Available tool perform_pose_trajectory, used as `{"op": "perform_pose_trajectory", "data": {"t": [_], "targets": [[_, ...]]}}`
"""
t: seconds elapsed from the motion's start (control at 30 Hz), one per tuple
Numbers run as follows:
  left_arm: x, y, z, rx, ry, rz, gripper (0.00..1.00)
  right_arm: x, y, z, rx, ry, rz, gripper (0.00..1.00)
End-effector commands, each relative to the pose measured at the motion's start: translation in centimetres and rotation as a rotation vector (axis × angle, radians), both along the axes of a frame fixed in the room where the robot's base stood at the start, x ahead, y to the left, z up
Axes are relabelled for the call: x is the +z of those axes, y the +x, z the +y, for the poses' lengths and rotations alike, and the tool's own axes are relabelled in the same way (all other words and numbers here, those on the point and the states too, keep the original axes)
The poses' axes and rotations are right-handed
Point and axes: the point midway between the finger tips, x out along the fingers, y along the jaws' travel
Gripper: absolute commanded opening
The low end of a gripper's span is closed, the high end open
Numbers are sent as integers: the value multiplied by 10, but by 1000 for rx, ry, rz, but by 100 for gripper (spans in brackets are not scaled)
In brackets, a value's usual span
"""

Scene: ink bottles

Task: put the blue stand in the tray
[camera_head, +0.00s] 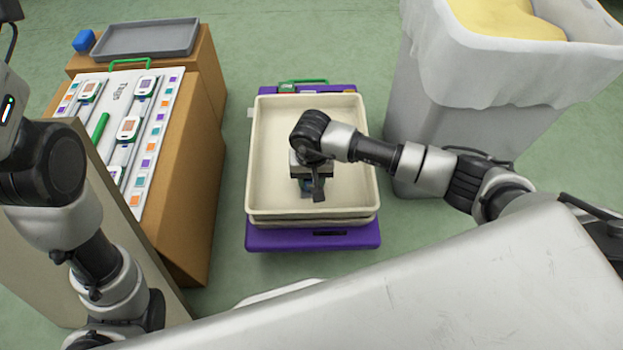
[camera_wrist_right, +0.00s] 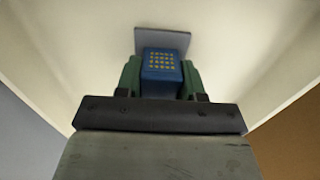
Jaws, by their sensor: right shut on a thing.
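My right gripper (camera_head: 312,190) is over the inside of the cream tray (camera_head: 345,118), pointing down. In the right wrist view its green fingers (camera_wrist_right: 162,80) are shut on the blue stand (camera_wrist_right: 162,66), a blue block with a grid of yellow dots on its face. A grey flat plate (camera_wrist_right: 180,39) shows just beyond the stand; I cannot tell if it is part of it. In the head view the wrist mostly hides the stand. I cannot tell whether it touches the tray floor. My left arm shows at the left, with its gripper out of view.
The cream tray sits on a purple base (camera_head: 300,238). A grey bin (camera_head: 440,110) with a white liner stands close on the right. On the left, a cardboard box (camera_head: 185,160) bears a white board (camera_head: 112,140); behind are a grey tray (camera_head: 145,40) and a blue block (camera_head: 84,41).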

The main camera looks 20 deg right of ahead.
Motion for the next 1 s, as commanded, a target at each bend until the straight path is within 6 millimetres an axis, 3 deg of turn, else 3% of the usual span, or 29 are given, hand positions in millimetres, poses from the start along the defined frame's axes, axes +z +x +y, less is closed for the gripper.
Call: {"op": "perform_pose_trajectory", "data": {"t": [0.27, 0.3, 0.47, 0.8, 1.0], "targets": [[0, -1, 0, 1, 1, -4, 43, -2, 1, 0, 1, 0, -1, 13], [1, -2, 0, 1, 1, -7, 43, -2, 0, 0, 1, 0, -1, 41], [2, -1, 0, 1, 0, -5, 43, -1, 0, 0, 1, 0, 0, 64], [6, -2, 0, -1, -1, -10, 43, 4, 0, 0, 1, 1, 0, 64], [-1, 15, 1, -2, -1, 72, 43, 40, 1, -1, 2, 0, -4, 64]]}}
